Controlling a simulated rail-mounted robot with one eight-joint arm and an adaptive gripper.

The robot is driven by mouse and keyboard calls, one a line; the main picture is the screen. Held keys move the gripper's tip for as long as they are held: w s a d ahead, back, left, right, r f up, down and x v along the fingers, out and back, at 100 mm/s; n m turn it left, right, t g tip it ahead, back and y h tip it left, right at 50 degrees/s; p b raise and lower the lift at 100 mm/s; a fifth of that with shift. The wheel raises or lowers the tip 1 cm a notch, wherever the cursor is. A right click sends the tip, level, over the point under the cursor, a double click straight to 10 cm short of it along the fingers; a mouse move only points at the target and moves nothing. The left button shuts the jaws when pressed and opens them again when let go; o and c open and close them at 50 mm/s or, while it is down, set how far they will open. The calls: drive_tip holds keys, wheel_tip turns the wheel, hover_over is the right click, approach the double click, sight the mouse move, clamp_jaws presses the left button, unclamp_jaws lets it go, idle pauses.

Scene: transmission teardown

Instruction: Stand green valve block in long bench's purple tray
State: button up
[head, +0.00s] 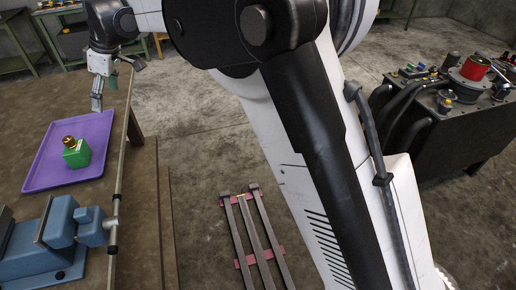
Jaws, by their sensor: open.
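The green valve block (77,157) stands in the purple tray (47,172) on the long bench (30,112). Its brass-coloured top (69,141) points up, and it looks upright, towards the tray's right side. My gripper (114,84) is open, above and beyond the block near the tray's far right corner, clearly apart from the block. Nothing shows held between its fingers, though they are small in this view.
A blue vise (62,225) sits on the bench in front of the tray. A metal rail (124,150) runs along the bench's right edge. A dark machine (440,115) with a red part stands at right. Metal bars (257,240) lie low near the floor.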

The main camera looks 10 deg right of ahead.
drive_tip(key=s+d+r+m+t, duration=0.1)
drive_tip(key=s+d+r+m, duration=0.2)
drive_tip(key=d, duration=0.8)
drive_tip(key=s+d+r+m+t+h, duration=0.1)
drive_tip(key=s+d+r+m, duration=0.15)
drive_tip(key=d, duration=0.75)
drive_tip(key=s+d+r+m+t, duration=0.2)
drive_tip(key=s+d+r+m, duration=0.1)
drive_tip(key=d, duration=0.8)
drive_tip(key=s+d+f+m+t+h, duration=0.1)
drive_tip(key=s+d+f+m, duration=0.3)
drive_tip(key=s+d, duration=0.6)
drive_tip(key=s+d+f+m+t+h, duration=0.1)
drive_tip(key=s+d+f+m, duration=0.3)
drive_tip(key=s+d, duration=0.6)
wheel_tip(320, 180, down, 2)
drive_tip(key=d+h, duration=0.1)
drive_tip(key=d, duration=0.1)
drive_tip(key=shift+s+d+f+t, duration=0.25)
drive_tip(key=shift+s+d+t, duration=0.05)
drive_tip(key=shift+m, duration=0.25)
wheel_tip(320, 180, down, 4)
drive_tip(key=b, duration=0.4)
drive_tip(key=shift+f, duration=0.1)
